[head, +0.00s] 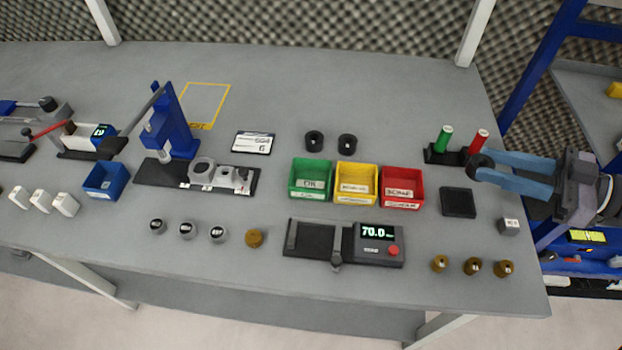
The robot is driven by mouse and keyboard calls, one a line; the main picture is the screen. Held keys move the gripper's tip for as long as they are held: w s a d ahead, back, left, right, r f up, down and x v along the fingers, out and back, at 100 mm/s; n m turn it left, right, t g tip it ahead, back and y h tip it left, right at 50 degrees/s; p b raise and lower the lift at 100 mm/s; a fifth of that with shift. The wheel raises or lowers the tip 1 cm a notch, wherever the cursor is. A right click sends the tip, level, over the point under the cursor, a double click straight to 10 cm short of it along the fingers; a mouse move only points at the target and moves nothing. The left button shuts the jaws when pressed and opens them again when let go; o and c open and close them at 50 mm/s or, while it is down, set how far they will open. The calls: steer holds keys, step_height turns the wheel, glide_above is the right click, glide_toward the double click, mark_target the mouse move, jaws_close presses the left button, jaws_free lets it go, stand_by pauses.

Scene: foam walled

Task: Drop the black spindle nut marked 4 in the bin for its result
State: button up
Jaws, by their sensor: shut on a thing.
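My gripper (482,168) reaches in from the right, its blue fingers shut on a black spindle nut (474,161) near the green and red cylinders. The number on the nut cannot be read. Two other black nuts (331,142) stand behind the bins. The green bin (311,196) is labelled OK, the yellow bin (356,198) has a label too small to read surely, and the red bin (402,203) is labelled SCRAP. A gauge (376,261) in front of the bins reads 70.0 in green, its unit unclear.
A stand (447,157) holds a green and a red cylinder beside the held nut. A black pad (458,203) and a small grey block (509,227) lie below my gripper. Several brass parts (472,267) stand at the front right. A blue press (171,128) and a card (254,142) are further left.

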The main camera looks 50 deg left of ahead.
steer(key=shift+s+a, duration=0.3)
steer(key=shift+a, duration=0.1)
steer(key=s+a+r+n+g+h+b, duration=0.1)
steer(key=s+a+r+n+g, duration=0.1)
steer(key=s+a, duration=0.5)
steer(key=s+a+r+n+g+h, duration=0.15)
steer(key=s+a, duration=0.25)
steer(key=s, duration=0.7)
steer(key=s+a+r+n+g+h+b, duration=0.1)
steer(key=s+a+g, duration=0.1)
steer(key=s+a, duration=0.45)
steer(key=shift+w+a+f+m+t+y, duration=0.35)
steer(key=shift+w+f+m+t+y, duration=0.4)
steer(key=shift+f, duration=1.15)
steer(key=shift+w+a+f+m+t+y, duration=0.35)
steer(key=shift+w+f+m+t, duration=0.6)
steer(key=shift+f, duration=1)
steer(key=shift+w+a+f+m+t+y, duration=0.3)
steer(key=shift+w+f+m+t+y, duration=0.25)
steer(key=shift+f+t, duration=0.95)
steer(key=shift+s+f+g, duration=0.1)
steer(key=shift+f+g, duration=0.3)
steer(key=shift+g, duration=0.05)
steer(key=o, duration=1.1)
